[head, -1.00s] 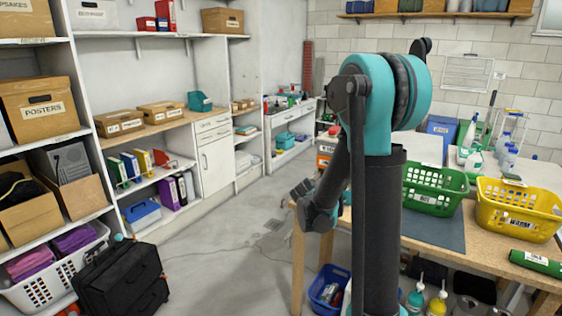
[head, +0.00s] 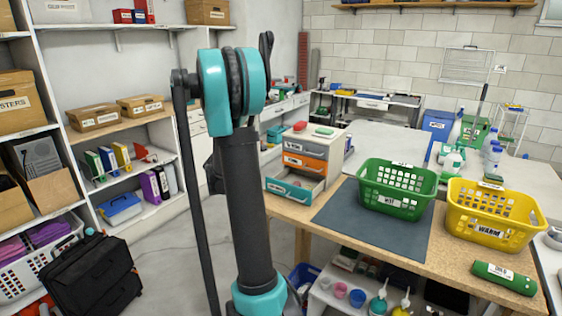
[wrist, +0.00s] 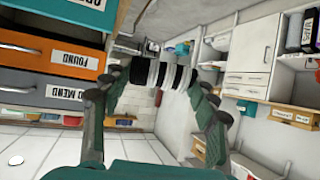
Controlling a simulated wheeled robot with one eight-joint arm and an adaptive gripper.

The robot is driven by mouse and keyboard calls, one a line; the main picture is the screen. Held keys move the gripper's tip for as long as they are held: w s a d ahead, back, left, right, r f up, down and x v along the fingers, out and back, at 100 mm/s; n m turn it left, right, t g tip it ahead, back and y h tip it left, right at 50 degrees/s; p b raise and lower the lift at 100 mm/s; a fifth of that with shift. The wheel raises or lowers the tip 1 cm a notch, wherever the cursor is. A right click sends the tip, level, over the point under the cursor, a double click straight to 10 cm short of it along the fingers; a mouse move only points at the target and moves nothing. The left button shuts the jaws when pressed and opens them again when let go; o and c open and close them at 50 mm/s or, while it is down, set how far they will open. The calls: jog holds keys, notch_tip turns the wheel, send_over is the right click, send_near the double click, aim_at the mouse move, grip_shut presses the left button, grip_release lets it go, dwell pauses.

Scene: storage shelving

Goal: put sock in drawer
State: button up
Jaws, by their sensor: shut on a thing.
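In the wrist view, my gripper (wrist: 158,88) is shut on a black-and-white striped sock (wrist: 160,74), held across between the fingertips. The small drawer unit (head: 335,160) stands on the table in the head view, with a grey top drawer, an orange middle drawer (head: 305,162) and a teal bottom drawer (head: 287,192). The teal drawer is pulled open. In the wrist view the unit is upside down at the left, beside my gripper and apart from it. Its orange front (wrist: 50,58) reads "FOUND". My gripper and the sock are hidden behind my arm in the head view.
A green basket (head: 398,207) and a yellow basket (head: 492,240) stand on the table, right of the drawer unit. A green roll (head: 504,277) lies at the front right. A black bag (head: 92,277) and shelving are at the left. Open floor lies between shelving and table.

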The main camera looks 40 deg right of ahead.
jog(key=s+d+r+m+g+h, duration=0.1)
jog(key=s+d+m+g, duration=0.15)
jog(key=d, duration=0.55)
jog(key=s+d+r+m+g+h, duration=0.1)
jog(key=s+d, duration=0.2)
jog(key=d, duration=0.4)
jog(key=shift+s+d+f, duration=0.1)
jog(key=shift+f, duration=1.35)
jog(key=shift+s+d+f, duration=0.1)
jog(key=shift+f, duration=1.3)
jog(key=o, duration=1)
jog(key=v, duration=1.2)
jog(key=shift+s, duration=0.1)
jog(key=s+a+f+n+y, duration=0.3)
jog(key=s+a, duration=0.5)
jog(key=a, duration=0.3)
jog(key=s+a+f+n+y, duration=0.4)
jog(key=s+a, duration=0.4)
jog(key=a, duration=0.3)
jog(key=s+a+f+n+y, duration=0.4)
jog(key=s+a, duration=0.4)
jog(key=a, duration=0.3)
jog(key=shift+s+a+f+n, duration=0.15)
jog(key=shift+f+n, duration=0.25)
jog(key=shift+n, duration=0.25)
jog(key=shift+w+a+f+n, duration=0.1)
jog(key=shift+a+f+n, duration=0.1)
jog(key=shift+f+n, duration=0.3)
